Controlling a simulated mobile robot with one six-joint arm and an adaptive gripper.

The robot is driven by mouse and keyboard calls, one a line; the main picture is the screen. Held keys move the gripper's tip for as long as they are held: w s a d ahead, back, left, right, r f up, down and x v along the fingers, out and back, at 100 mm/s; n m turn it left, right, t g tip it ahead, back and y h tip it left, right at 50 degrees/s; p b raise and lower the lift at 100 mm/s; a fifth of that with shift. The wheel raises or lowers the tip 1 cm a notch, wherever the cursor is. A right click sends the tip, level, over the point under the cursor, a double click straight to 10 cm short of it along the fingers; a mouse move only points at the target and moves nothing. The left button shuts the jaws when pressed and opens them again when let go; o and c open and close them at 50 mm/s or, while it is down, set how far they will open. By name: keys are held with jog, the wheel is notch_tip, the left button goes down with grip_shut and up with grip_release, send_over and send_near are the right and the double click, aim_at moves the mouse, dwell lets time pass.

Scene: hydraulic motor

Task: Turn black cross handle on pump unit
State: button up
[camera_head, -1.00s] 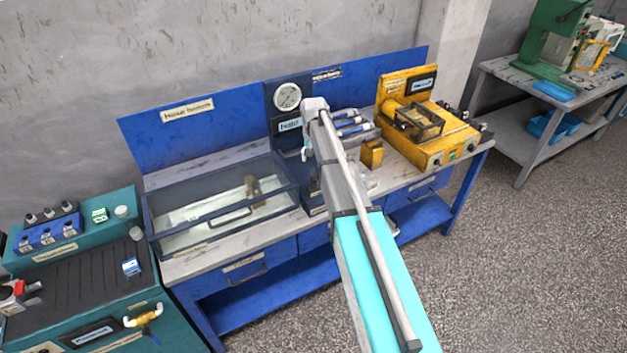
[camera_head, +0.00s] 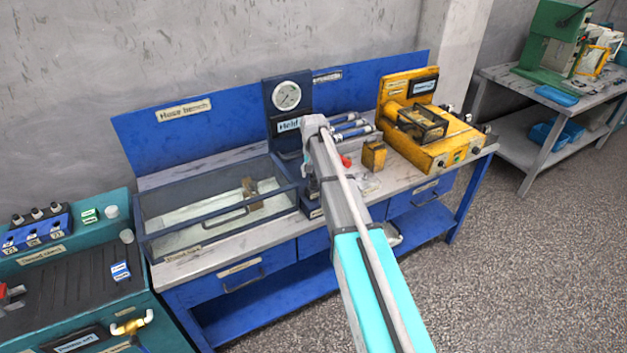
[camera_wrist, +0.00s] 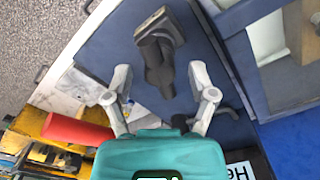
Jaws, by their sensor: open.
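The pump unit (camera_head: 288,112), a dark blue stand with a round white gauge, is on the blue bench in the head view; my arm covers part of its front. In the wrist view its dark blue base (camera_wrist: 100,48) lies under my gripper (camera_wrist: 160,72). My gripper is open and its two fingers are spread. A black handle-like part (camera_wrist: 160,52) shows between and beyond the fingertips, with nothing visibly clamped. I cannot make out a full cross shape. A thin black lever (camera_wrist: 226,112) is right of the right finger. In the head view the fingers are hidden behind my arm.
A glass-lidded tray (camera_head: 215,210) stands left of the pump unit. A yellow machine (camera_head: 430,125) is at the bench's right. A red cylinder (camera_wrist: 78,131) lies close to the left finger in the wrist view. A teal bench (camera_head: 75,280) is at far left.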

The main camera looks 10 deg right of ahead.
jog(key=shift+f, duration=0.4)
jog(key=shift+c, duration=0.3)
grip_shut()
